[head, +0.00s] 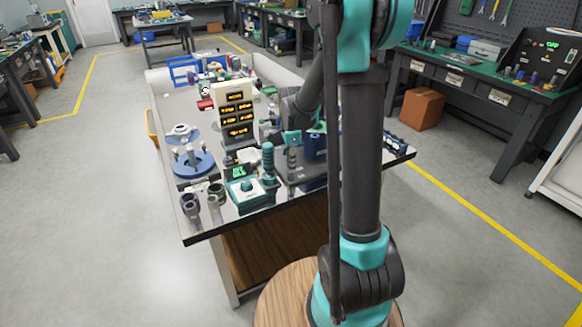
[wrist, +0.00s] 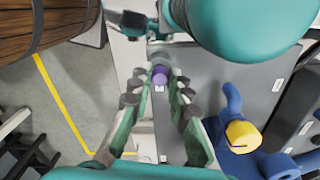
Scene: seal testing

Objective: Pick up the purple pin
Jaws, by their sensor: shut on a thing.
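The purple pin (wrist: 161,76) shows in the wrist view as a small purple cylinder with a grey round part beside its upper end. My gripper (wrist: 157,78) has its two green-and-grey fingers reaching up the picture, with the pin between their tips. The jaws are shut on it. I cannot tell whether the pin is clear of the surface below. In the head view my arm hides part of the table, and I cannot make out the pin in my gripper there.
The crowded table (head: 215,228) holds a panel with lit displays (head: 237,108), a round blue fixture (head: 194,166) and a teal-based device (head: 247,192). In the wrist view, a blue part with a yellow cap (wrist: 243,135) stands right of the fingers. Floor is open left of the table.

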